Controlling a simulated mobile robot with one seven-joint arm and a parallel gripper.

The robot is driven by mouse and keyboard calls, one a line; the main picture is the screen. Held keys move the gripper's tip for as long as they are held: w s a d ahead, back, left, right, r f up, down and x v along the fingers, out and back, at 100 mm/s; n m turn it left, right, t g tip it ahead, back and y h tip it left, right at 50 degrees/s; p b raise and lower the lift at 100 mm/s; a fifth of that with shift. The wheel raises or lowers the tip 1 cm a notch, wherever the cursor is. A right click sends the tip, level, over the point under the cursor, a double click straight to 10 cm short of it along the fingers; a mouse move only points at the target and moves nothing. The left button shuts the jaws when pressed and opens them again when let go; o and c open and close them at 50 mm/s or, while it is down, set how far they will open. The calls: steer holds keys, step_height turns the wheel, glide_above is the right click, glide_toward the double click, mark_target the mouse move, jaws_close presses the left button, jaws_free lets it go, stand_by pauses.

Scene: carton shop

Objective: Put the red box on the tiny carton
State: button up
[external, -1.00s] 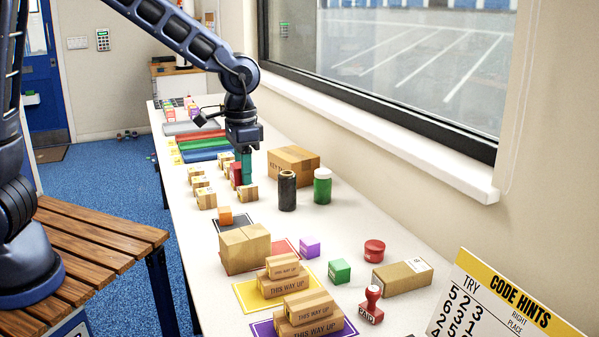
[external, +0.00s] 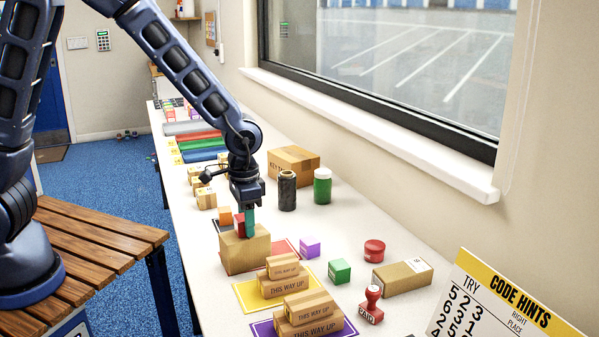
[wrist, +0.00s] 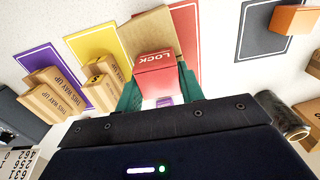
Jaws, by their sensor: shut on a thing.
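My gripper (external: 246,222) has teal fingers and is shut on the red box (external: 239,224). In the wrist view the red box (wrist: 157,76), lettered LOCK, sits between the fingers. The gripper is over the plain carton (external: 245,250) that lies on the red mat; whether the box touches that carton, I cannot tell. The carton also shows behind the box in the wrist view (wrist: 143,32). Smaller cartons are stacked on the yellow mat, with a small one on top (external: 283,266). Another stack (external: 309,305) is on the purple mat. Which carton is called tiny is unclear.
A purple cube (external: 310,247), a green cube (external: 340,271), a red round tin (external: 375,250) and a red stamp (external: 371,305) stand to the right. A dark jar (external: 287,190) and a green jar (external: 322,186) stand behind. An orange box (external: 225,216) is left of the gripper.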

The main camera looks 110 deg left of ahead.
steer(key=shift+f, duration=0.15)
steer(key=o, duration=1.1)
steer(key=shift+c, duration=0.2)
step_height(320, 180, up, 12)
steer(key=s+d+r+m+t, duration=0.1)
steer(key=s+d+r+m, duration=0.15)
steer(key=d+r, duration=0.7)
steer(key=s+d+r+m+t, duration=0.1)
steer(key=s+d+r+m, duration=0.1)
steer(key=s+d, duration=0.7)
steer(key=s+d+r+m+t, duration=0.2)
steer(key=s+d+r+m, duration=0.1)
steer(key=s+d, duration=0.6)
steer(key=shift+s+d+m+t, duration=0.35)
steer(key=shift+d+m, duration=0.4)
steer(key=shift+d, duration=1.4)
